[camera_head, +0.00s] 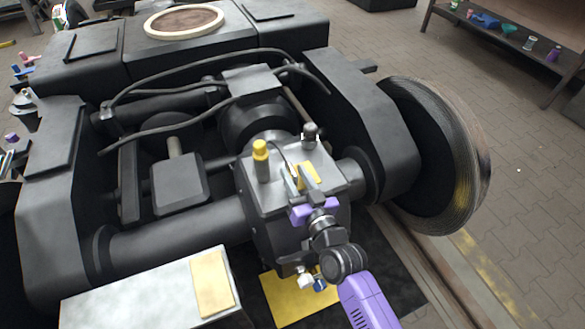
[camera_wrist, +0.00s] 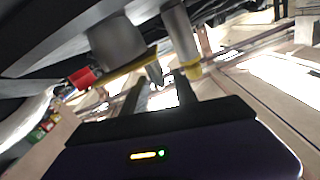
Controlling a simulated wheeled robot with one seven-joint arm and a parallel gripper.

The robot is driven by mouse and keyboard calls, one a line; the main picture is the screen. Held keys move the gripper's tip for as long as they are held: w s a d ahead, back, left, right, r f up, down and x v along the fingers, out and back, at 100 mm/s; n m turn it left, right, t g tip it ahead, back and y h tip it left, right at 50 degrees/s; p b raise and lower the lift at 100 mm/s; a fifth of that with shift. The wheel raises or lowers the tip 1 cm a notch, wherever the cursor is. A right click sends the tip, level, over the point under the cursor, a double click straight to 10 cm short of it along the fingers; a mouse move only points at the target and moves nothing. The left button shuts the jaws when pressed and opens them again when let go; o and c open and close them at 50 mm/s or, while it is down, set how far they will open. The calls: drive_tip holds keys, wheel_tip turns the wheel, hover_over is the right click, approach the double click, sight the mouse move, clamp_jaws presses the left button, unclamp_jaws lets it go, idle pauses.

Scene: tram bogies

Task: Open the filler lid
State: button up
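The grey gearbox housing (camera_head: 270,200) sits on the axle between the bogie frames. On its top is a small yellow plate (camera_head: 307,172), which looks like the filler lid; my fingers partly hide it. My gripper (camera_head: 300,178) is at this plate, its fingers apart. I cannot tell whether they touch it. In the wrist view my gripper (camera_wrist: 158,92) shows a gap between its fingers, with a yellow strip (camera_wrist: 125,74) running close to the fingertips. The lid's hinge and exact angle are not clear.
A yellow-capped post (camera_head: 261,160) stands left of my gripper and a dark knob (camera_head: 310,134) behind it. A cable (camera_head: 180,125) arches over the frame. A large wheel (camera_head: 435,155) is at right. A pale box (camera_head: 150,295) is at front left.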

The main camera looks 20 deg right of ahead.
drive_tip(key=shift+w, duration=1.2)
clamp_jaws()
drive_tip(key=shift+a, duration=0.2)
idle(0.4)
